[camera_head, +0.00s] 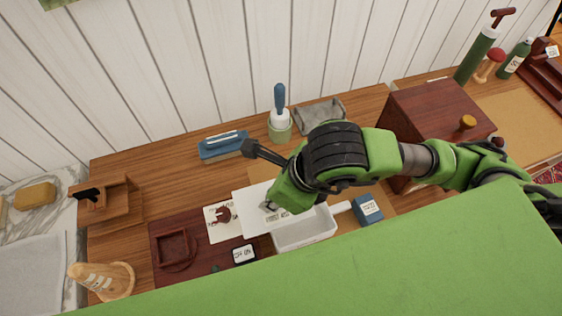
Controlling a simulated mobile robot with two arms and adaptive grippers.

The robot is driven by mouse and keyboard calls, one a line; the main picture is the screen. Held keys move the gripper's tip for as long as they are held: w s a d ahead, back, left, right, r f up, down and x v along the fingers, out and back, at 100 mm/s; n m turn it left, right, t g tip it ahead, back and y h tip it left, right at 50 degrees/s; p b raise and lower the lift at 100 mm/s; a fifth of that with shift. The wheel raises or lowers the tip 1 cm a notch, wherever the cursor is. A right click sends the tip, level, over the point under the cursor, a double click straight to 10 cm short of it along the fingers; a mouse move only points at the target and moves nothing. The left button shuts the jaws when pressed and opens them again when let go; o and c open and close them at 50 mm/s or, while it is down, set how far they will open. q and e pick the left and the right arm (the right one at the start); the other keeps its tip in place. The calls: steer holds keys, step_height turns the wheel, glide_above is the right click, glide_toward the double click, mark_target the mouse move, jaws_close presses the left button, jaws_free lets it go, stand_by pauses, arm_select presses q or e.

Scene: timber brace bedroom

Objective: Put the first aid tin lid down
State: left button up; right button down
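The first aid tin lid (248,211) is a flat white panel with dark lettering, left of and partly over the near tin. The white first aid tin (304,232) is open at the top and looks empty inside. My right gripper (269,207) comes in from the right and points down at the middle of the lid. It appears shut on the lid there, though the hand hides most of the fingertips and the lid's right part. Whether the lid touches the tin or surface below cannot be told. My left gripper is not in view.
A card with a dark red figure (223,215) lies left of the lid. A small blue box (368,209) stands right of the tin. A blue brush (223,144), a blue-handled tool in a pot (280,115) and a grey tray (320,114) are behind.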

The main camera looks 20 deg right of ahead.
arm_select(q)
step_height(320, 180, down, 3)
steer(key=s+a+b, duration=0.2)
arm_select(e)
steer(key=shift+w+d+f, duration=0.25)
steer(key=shift+w+f, duration=0.5)
steer(key=shift+w+d+p, duration=0.4)
steer(key=shift+w+p, duration=0.15)
steer(key=shift+w, duration=0.2)
steer(key=w+d+f+p, duration=0.1)
steer(key=w+f, duration=0.1)
steer(key=w+d+f+p, duration=0.1)
steer(key=w+f, duration=0.1)
steer(key=w, duration=0.1)
steer(key=w+d+f+p, duration=0.1)
steer(key=w+d+f, duration=0.1)
steer(key=w+f, duration=0.1)
steer(key=shift+w+d+f, duration=0.3)
steer(key=shift+w+f, duration=0.1)
steer(key=shift+f, duration=0.2)
step_height(320, 180, down, 3)
steer(key=shift+r+p, duration=0.1)
steer(key=shift+p, duration=0.9)
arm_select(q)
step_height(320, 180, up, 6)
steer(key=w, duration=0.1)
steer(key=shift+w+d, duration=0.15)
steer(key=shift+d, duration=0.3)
arm_select(e)
steer(key=shift+f, duration=0.25)
